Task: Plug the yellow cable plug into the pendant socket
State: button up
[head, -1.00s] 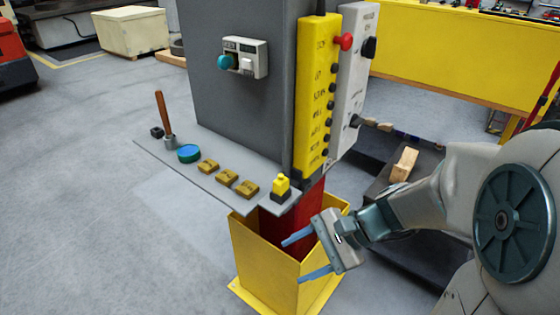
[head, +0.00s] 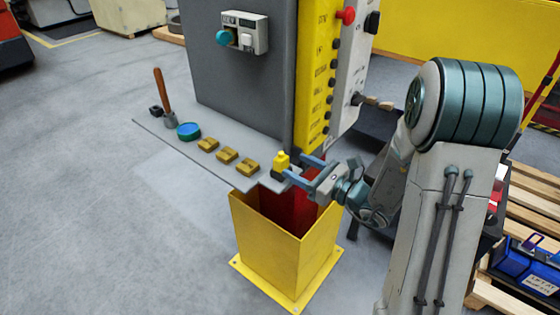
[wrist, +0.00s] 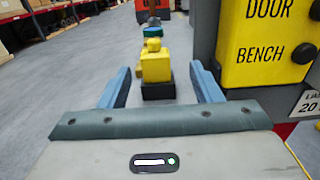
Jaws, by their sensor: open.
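The yellow cable plug (head: 281,160) stands upright on a dark base near the right end of the grey shelf. My gripper (head: 297,167) is open, just right of the plug, with its blue fingers pointing at it. In the wrist view the plug (wrist: 156,67) appears between the two fingers, toward their tips, with a visible gap on each side. The yellow pendant (head: 316,75) with black buttons hangs on the grey cabinet, above and behind the gripper. I cannot make out its socket in either view.
The grey shelf (head: 190,160) also holds several brass-coloured blocks, a blue-green round piece (head: 188,131) and a wooden-handled tool (head: 161,92). An open yellow bin (head: 270,255) stands below the shelf. A pallet (head: 525,190) is at right. The floor at left is clear.

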aim_at(276, 158)
jog(key=p+x, duration=0.1)
jog(key=x, duration=0.6)
jog(key=shift+a+f+p, duration=0.2)
jog(key=shift+a+p, duration=0.15)
jog(key=shift+a, duration=0.05)
jog(key=c, duration=1.1)
